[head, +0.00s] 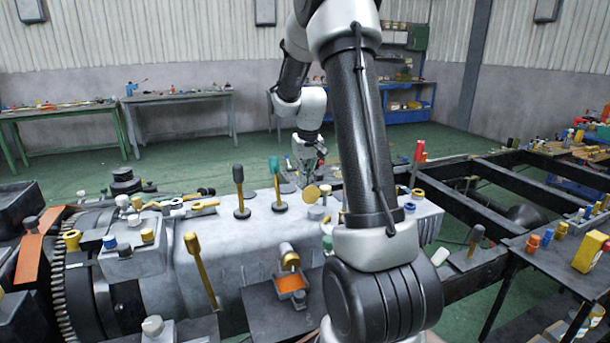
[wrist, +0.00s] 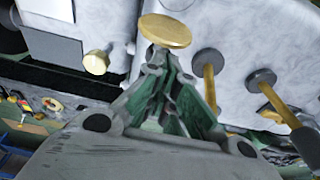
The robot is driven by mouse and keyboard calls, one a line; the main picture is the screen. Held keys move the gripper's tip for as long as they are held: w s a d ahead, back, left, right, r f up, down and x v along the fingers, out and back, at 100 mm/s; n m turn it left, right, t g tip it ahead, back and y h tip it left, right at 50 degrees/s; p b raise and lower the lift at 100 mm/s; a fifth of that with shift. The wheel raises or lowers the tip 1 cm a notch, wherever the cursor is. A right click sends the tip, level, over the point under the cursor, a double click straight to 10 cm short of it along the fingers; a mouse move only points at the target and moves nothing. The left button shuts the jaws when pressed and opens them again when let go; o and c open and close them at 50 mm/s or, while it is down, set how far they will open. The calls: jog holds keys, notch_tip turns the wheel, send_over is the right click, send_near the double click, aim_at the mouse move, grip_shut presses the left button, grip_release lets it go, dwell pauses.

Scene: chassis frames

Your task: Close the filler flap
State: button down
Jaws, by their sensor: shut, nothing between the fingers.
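A round brass-coloured disc, which looks like the filler flap (head: 311,192), stands tilted above the grey housing (head: 250,235), beside a short grey round neck (head: 316,212). In the wrist view the flap (wrist: 165,30) shows as a flat oval just beyond my fingertips. My gripper (head: 318,170) is at the far side of the flap in the head view, with its fingers together and nothing between them. In the wrist view my gripper (wrist: 158,65) points at the flap's near edge. I cannot tell whether they touch.
A black-knobbed lever (head: 240,190) and a teal-knobbed lever (head: 277,185) stand on the housing left of the flap. Several small caps and fittings lie around. My arm crosses in front of the housing's right part. A black frame (head: 490,190) extends to the right.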

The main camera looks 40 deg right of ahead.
jog(key=shift+s, duration=0.1)
jog(key=shift+s+a+r+t, duration=0.1)
jog(key=shift+s+r+t, duration=0.1)
jog(key=shift+t, duration=0.2)
